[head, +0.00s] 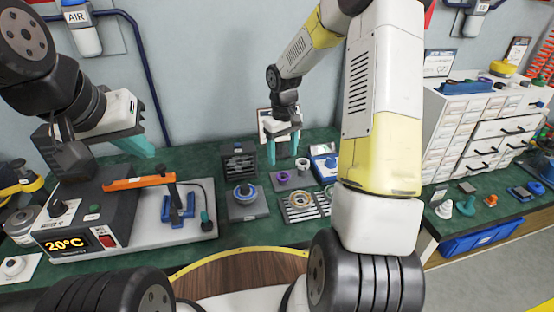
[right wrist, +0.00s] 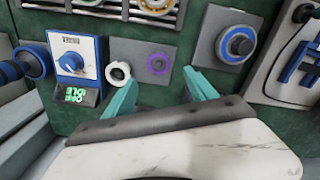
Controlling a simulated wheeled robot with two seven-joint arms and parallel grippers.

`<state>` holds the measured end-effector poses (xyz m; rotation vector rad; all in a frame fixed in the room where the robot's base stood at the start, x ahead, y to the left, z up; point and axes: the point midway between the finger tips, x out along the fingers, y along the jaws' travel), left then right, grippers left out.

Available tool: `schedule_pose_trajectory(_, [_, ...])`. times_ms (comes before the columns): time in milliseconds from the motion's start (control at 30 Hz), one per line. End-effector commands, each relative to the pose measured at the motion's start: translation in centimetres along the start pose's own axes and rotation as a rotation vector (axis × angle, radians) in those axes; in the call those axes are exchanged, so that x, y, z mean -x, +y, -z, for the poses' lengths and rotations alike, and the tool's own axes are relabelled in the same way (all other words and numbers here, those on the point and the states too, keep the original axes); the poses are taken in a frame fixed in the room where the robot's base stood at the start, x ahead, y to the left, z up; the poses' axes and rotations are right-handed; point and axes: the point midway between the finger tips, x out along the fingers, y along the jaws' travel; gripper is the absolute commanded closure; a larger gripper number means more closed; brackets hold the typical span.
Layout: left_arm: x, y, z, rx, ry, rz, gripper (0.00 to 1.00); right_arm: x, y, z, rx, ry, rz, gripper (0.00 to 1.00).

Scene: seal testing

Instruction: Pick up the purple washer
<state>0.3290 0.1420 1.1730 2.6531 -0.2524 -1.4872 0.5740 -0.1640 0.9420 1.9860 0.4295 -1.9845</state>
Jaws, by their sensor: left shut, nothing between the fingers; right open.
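The purple washer (right wrist: 159,63) lies on a small grey plate (right wrist: 135,48) in the right wrist view. It also shows, small, in the head view (head: 284,178) on the bench. My right gripper (head: 283,152) is open, with teal fingers pointing down above the bench near the washer. In the right wrist view the right gripper's (right wrist: 160,92) fingertips are spread to either side of the washer's plate, with nothing between them. How high they are above the washer is hard to tell. My left gripper (head: 140,146) is shut and empty above the heater unit at the left.
A white ring (right wrist: 118,71) lies close beside the washer. A blue-topped round part (right wrist: 239,45) sits on its own block. A blue-and-white dial unit (right wrist: 76,62) stands on the other side. A heater reading 20°C (head: 77,236) is at left; white drawers (head: 465,130) at right.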

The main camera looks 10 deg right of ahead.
Motion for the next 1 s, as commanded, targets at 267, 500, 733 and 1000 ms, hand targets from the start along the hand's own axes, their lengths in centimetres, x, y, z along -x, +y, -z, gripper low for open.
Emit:
schedule_pose_trajectory(267, [0.0, 0.0, 0.0, 0.000, 0.000, 0.000, 1.00, -2.8, 0.1, 0.0, 0.001, -0.002, 0.002, 0.34])
schedule_pose_trajectory(500, [0.0, 0.0, 0.0, 0.000, 0.000, 0.000, 1.00, -5.8, 0.3, -0.2, 0.001, -0.005, 0.004, 0.34])
schedule_pose_trajectory(733, [0.0, 0.0, 0.0, 0.000, 0.000, 0.000, 1.00, -7.8, 0.3, -0.1, 0.001, -0.001, 0.002, 0.34])
schedule_pose_trajectory(1000, [0.0, 0.0, 0.0, 0.000, 0.000, 0.000, 1.00, -7.8, 0.3, -0.1, 0.000, -0.001, 0.001, 0.34])
